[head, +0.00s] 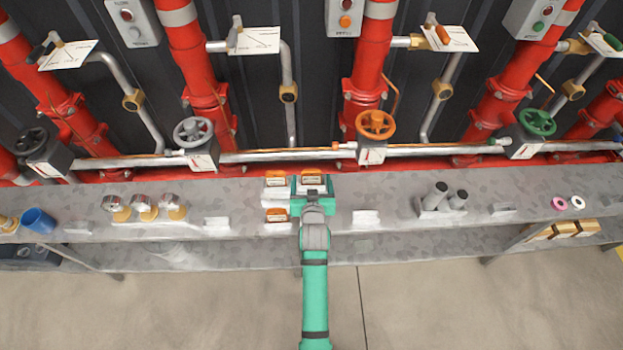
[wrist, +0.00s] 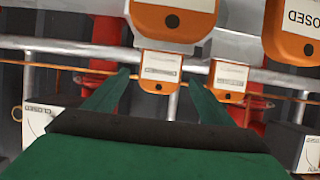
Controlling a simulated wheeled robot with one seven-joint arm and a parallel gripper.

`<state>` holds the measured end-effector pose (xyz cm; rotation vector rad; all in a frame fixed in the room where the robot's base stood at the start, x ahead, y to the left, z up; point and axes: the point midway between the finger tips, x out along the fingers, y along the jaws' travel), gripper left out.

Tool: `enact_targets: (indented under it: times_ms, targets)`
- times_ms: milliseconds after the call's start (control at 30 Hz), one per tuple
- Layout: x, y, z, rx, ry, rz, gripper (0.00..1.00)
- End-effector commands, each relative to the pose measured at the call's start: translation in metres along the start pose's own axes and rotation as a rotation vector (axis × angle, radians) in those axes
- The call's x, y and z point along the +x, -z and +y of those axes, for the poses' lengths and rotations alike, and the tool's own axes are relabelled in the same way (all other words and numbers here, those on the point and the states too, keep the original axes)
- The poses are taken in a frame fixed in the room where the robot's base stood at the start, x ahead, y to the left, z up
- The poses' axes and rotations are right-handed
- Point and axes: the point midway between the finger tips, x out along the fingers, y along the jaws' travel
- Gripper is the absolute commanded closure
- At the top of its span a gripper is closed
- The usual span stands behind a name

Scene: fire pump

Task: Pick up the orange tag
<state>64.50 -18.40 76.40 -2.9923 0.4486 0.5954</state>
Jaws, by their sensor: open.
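Several orange tags with white labels are in view. In the head view one orange tag (head: 276,178) is left of my gripper (head: 312,190), another (head: 277,214) lies nearer the shelf's front, and a third (head: 311,178) is just behind the gripper. In the wrist view my gripper (wrist: 159,80) is open, its two green fingers apart. One orange tag (wrist: 160,72) shows between the fingertips; I cannot tell how far beyond them it is. Other orange tags show at the top (wrist: 172,20), upper right (wrist: 292,30) and right of the right finger (wrist: 228,80). Nothing is held.
A grey shelf (head: 380,190) runs across, with a blue cup (head: 38,220), brass-based fittings (head: 145,208), grey cylinders (head: 437,195) and pink and white rings (head: 568,203). Red pipes and valve wheels, one orange (head: 376,124), stand behind it. The floor in front is clear.

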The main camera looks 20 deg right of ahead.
Motion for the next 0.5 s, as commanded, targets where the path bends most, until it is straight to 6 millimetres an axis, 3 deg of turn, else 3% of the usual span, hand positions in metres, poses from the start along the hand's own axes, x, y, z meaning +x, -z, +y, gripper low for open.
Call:
enact_targets:
  times_ms: [233,500]
  targets:
    - [0.033,0.003,0.001,0.001,0.000,0.001,0.23]
    - [0.038,0.002,0.001,0.001,0.000,0.000,0.23]
